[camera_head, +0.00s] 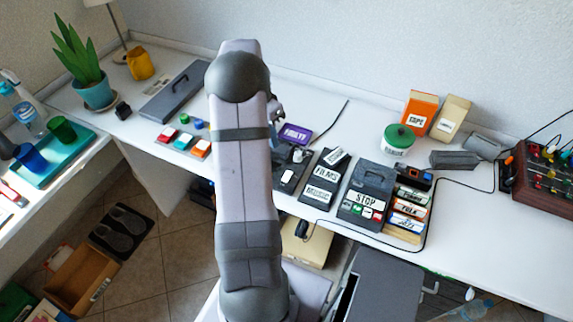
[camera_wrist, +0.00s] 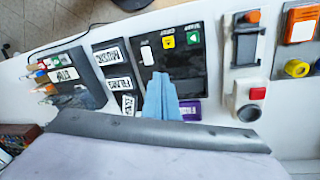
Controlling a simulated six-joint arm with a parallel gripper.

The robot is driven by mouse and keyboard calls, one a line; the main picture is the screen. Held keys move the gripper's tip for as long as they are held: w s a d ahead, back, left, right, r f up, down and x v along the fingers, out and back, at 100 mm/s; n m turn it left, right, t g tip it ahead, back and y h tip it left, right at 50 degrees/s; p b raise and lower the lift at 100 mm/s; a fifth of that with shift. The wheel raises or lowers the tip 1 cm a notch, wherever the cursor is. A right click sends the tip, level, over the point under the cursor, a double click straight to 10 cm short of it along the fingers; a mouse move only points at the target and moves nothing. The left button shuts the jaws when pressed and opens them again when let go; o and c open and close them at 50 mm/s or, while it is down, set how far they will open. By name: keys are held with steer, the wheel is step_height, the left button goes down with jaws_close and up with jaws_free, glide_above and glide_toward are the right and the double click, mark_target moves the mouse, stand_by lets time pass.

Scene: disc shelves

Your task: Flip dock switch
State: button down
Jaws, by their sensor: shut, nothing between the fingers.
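My gripper (camera_wrist: 162,98) shows in the wrist view as pale blue fingers, shut and empty, over the near part of a dark panel. In the head view the gripper is mostly hidden behind my arm. The dark panel (camera_wrist: 182,62) carries a white tab, a yellow tag and a green tag; part of it shows in the head view (camera_head: 287,178). Beside it in the wrist view are a grey device (camera_wrist: 246,45) with an orange top and a pale unit (camera_wrist: 250,112) with a red button. I cannot tell which is the dock switch.
A purple case (camera_head: 294,134) lies behind the panel. Labelled dark FILMS trays (camera_head: 326,173) and a STOP box (camera_head: 373,180) stand to its right in the head view. A green-lidded tub (camera_head: 398,138) is further back. The white tabletop (camera_head: 480,225) at right is mostly clear.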

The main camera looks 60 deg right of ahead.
steer(key=shift+s+r+m+g, duration=0.25)
steer(key=shift+r+m, duration=0.35)
steer(key=shift+m, duration=1.7)
steer(key=shift+s+r+m+g, duration=0.15)
steer(key=shift+s+r+m, duration=0.35)
steer(key=shift+m, duration=1.8)
steer(key=shift+s+r+m+g, duration=0.2)
steer(key=shift+r+m, duration=0.45)
steer(key=shift+m, duration=1.65)
steer(key=shift+f, duration=0.15)
steer(key=p, duration=0.4)
glide_above(290, 173)
steer(key=w, duration=0.1)
step_height(290, 173, down, 11)
steer(key=shift+a+f, duration=0.1)
steer(key=shift+f, duration=0.1)
steer(key=shift+w+f, duration=0.1)
steer(key=shift+f, duration=0.85)
steer(key=shift+f, duration=0.1)
